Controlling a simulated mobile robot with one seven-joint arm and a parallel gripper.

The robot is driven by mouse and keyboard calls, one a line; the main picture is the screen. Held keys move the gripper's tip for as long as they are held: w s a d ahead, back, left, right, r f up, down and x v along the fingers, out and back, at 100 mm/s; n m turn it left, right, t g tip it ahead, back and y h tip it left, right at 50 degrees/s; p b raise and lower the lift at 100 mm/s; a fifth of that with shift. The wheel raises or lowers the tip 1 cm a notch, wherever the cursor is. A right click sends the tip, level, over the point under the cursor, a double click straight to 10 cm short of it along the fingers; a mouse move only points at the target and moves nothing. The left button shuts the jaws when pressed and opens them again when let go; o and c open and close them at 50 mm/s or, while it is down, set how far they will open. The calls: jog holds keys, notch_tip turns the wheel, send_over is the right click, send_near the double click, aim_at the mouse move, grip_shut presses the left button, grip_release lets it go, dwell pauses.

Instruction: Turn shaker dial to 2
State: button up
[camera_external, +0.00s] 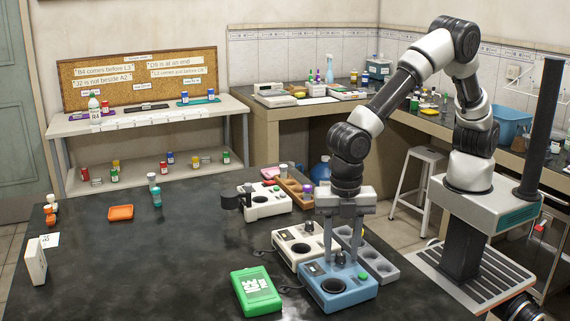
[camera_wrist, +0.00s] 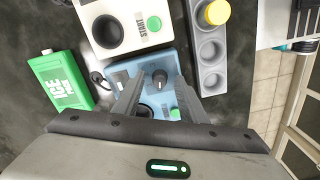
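A blue bench device (camera_external: 350,296) stands near the front of the dark table, with a round black well, a green button (camera_external: 362,275) and a black dial (camera_external: 340,259). No shaker label or dial number is readable on it. My gripper (camera_external: 341,256) points down over this device, its two fingers apart. In the wrist view the dial (camera_wrist: 160,78) shows between the fingertips (camera_wrist: 158,83), with no clear contact. The blue body (camera_wrist: 122,70) and its green button (camera_wrist: 175,114) also show there; part of it is hidden by the fingers.
A white device (camera_external: 284,240) with its own dial and well stands just behind the blue one. A grey rack (camera_external: 382,270) is close on the right and a green box (camera_external: 256,292) on the left. Another white device (camera_external: 265,207) stands farther back.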

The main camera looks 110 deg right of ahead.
grip_shut()
jog(key=shift+m, duration=0.3)
jog(key=m+p, duration=0.1)
jog(key=m, duration=0.3)
jog(key=shift+r, duration=0.1)
jog(key=m+p, duration=0.1)
jog(key=m, duration=0.4)
jog(key=shift+m, duration=0.4)
jog(key=m+p, duration=0.1)
jog(key=m, duration=0.4)
jog(key=shift+m+p, duration=0.4)
jog(key=shift+m, duration=1.8)
